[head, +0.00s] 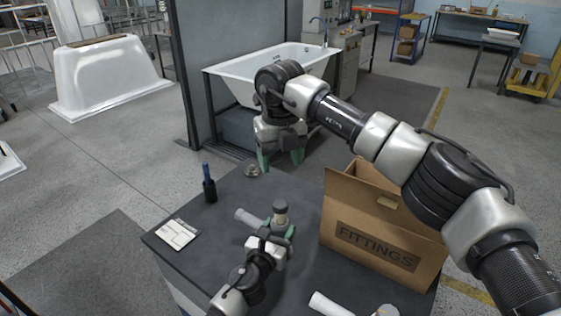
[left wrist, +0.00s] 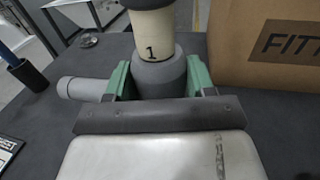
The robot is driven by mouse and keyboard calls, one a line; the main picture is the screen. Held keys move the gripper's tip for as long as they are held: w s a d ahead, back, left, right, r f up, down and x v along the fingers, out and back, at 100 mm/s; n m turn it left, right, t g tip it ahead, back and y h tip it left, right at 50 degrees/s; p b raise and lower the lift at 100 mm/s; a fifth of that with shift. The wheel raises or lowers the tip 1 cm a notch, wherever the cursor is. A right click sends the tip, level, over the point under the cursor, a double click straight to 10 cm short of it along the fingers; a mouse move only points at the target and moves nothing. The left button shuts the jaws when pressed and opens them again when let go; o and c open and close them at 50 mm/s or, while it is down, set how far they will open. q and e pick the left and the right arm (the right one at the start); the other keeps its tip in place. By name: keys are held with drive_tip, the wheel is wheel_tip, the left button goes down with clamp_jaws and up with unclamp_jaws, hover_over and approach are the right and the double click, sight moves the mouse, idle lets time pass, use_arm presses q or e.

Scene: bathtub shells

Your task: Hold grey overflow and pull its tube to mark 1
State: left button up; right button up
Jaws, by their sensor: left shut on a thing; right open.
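The grey overflow (head: 248,217) stands upright on the dark table, its side pipe pointing left in the head view. In the left wrist view, the overflow's grey body (left wrist: 160,78) sits between the green fingers of my left gripper (left wrist: 160,82), which is shut on it. A cream tube (left wrist: 152,35) rises from the collar, with the figure 1 showing just above the rim. The tube's darker top (head: 280,205) shows in the head view. My right gripper (head: 281,158) is open and empty, fingers down, above and behind the overflow, apart from it.
A cardboard box marked FITTINGS (head: 376,245) stands to the right on the table. A black holder with a blue pen (head: 209,188), a white card (head: 177,234) and a small round part (head: 252,171) lie left and behind. A white tub (head: 262,68) stands beyond.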

use_arm(q)
drive_tip(key=o, duration=1.1)
